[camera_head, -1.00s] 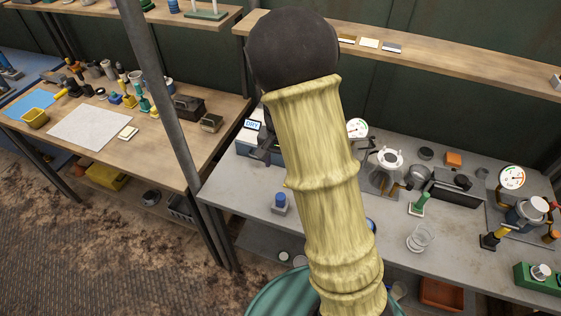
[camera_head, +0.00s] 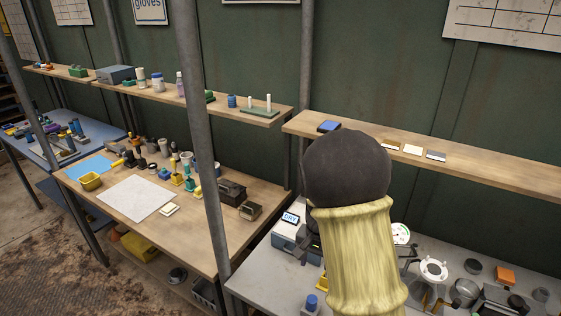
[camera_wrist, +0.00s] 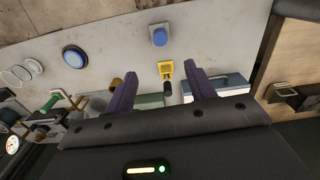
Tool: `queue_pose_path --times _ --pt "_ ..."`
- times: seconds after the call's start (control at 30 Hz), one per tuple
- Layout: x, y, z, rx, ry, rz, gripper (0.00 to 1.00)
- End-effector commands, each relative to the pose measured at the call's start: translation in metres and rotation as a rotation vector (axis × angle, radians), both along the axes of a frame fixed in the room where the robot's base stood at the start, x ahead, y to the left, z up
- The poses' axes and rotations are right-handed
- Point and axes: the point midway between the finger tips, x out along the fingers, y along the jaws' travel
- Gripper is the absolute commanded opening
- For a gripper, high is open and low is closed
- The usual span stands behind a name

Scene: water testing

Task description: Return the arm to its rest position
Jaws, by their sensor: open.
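My arm (camera_head: 362,250), in a yellowish sleeve with a dark rounded joint (camera_head: 346,168), rises from the bottom of the head view and covers part of the grey bench. In the wrist view my gripper (camera_wrist: 161,73) has its two dark purple fingers spread apart, with nothing held between them. Beyond the fingers, a small yellow piece (camera_wrist: 165,68) and a blue-topped item (camera_wrist: 160,36) show on the bench. The gap to them is hard to judge. In the head view the gripper is mostly hidden behind the arm.
The grey bench (camera_head: 262,284) carries a device with a DRY display (camera_head: 290,218), a gauge (camera_head: 401,233) and an orange block (camera_head: 504,276). A grey post (camera_head: 205,130) stands left of the arm. A wooden shelf (camera_head: 480,172) runs behind it. A wooden table (camera_head: 130,228) is at left.

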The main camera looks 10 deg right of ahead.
Motion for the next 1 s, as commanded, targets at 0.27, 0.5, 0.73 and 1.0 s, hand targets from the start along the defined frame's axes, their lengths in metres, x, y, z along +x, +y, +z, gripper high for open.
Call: queue_pose_path --times 0.27,0.5,0.73,1.0 --pt "-0.04 -0.003 0.023 0.015 -0.056 0.136 0.55" --pt "-0.105 -0.002 0.05 -0.017 -0.165 0.397 0.55" --pt "-0.141 -0.001 0.058 -0.065 -0.225 0.56 0.55" --pt "-0.143 0.0 0.058 -0.067 -0.227 0.57 0.55"
